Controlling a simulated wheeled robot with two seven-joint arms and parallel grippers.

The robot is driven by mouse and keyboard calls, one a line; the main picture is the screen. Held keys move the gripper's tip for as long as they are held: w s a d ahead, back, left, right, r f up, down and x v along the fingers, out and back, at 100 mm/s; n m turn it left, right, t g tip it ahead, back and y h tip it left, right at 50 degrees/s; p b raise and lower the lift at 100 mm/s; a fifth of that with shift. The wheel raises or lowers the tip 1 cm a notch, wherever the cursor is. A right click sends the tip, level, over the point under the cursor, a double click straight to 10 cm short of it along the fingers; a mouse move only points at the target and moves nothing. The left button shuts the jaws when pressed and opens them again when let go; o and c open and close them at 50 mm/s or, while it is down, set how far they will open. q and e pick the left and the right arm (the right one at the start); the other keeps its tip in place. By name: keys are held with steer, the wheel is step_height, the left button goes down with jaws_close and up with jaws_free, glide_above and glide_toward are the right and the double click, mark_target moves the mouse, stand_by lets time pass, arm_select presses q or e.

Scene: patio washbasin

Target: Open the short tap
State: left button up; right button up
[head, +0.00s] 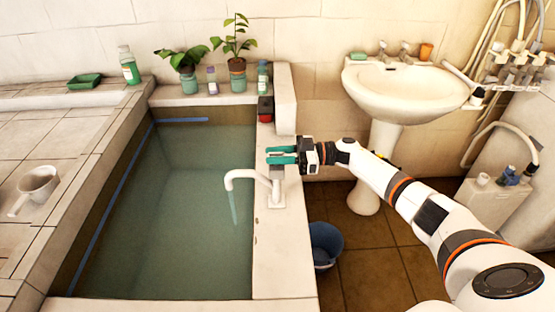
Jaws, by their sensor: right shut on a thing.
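A white tap (276,190) stands on the right ledge of the water-filled tub. Its curved spout (240,174) reaches left over the tub. A pale bluish streak (233,207) hangs straight down from the spout's mouth and looks like running water. My right gripper (281,155), with teal fingers, is at the top of this tap. It is shut on the tap's handle, which the fingers largely hide. My left gripper is not in view.
The tub (190,220) lies left of the tap. Potted plants (187,72) and bottles stand on its back ledge. A white pedestal washbasin (405,85) with two small taps is at the back right. A blue bucket (325,243) stands on the floor.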

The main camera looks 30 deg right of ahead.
steer(key=shift+a, duration=0.1)
steer(key=o, duration=1)
steer(key=b+v, duration=0.2)
steer(key=v, duration=1)
